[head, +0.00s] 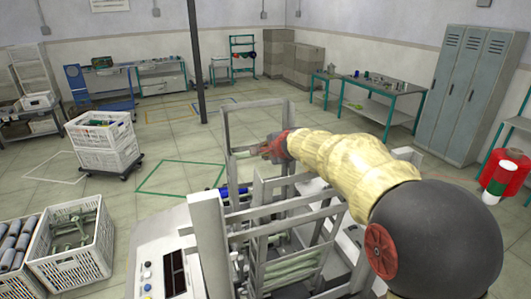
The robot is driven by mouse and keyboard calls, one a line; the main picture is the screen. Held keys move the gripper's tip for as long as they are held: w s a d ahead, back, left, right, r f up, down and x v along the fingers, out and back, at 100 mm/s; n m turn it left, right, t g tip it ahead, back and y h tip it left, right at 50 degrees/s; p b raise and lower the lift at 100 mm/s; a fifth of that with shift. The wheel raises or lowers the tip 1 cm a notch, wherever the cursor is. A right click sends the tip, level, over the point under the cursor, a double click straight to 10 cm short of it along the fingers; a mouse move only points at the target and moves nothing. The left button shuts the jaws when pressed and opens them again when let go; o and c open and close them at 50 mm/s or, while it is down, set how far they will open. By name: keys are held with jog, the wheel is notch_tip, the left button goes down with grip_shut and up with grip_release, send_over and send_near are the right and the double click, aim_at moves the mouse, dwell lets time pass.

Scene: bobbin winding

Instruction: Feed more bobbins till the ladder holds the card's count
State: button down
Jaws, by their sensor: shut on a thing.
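My gripper (268,149) is red and reaches over the grey machine frame (233,135) in the middle of the head view. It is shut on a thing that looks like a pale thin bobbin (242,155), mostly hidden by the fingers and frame. The ladder (258,240) is a grey rack with slanted rails below my arm. Several pale green bobbins (290,270) lie in its lower part. A blue-ended piece (222,191) sits at the machine's left side. No card can be made out, and my arm hides part of the machine.
A white crate (72,265) with pale green pieces and a crate of grey tubes (14,243) stand at lower left. Stacked crates (103,160) stand on a dolly behind them. A dark post (196,60) rises beyond the machine. The floor inside the green outline (180,178) is clear.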

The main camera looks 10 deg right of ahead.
jog(key=c, duration=1.7)
grip_release()
jog(key=o, duration=0.3)
jog(key=shift+s+d+r+p, duration=0.1)
jog(key=shift+s+r+p, duration=0.85)
jog(key=shift+r, duration=0.5)
jog(key=shift+s+d+r+p, duration=0.15)
jog(key=shift+s+r+p, duration=0.8)
jog(key=shift+r, duration=0.55)
jog(key=shift+s+d+r+p, duration=0.1)
jog(key=shift+s+r+p, duration=0.85)
jog(key=shift+r, duration=0.5)
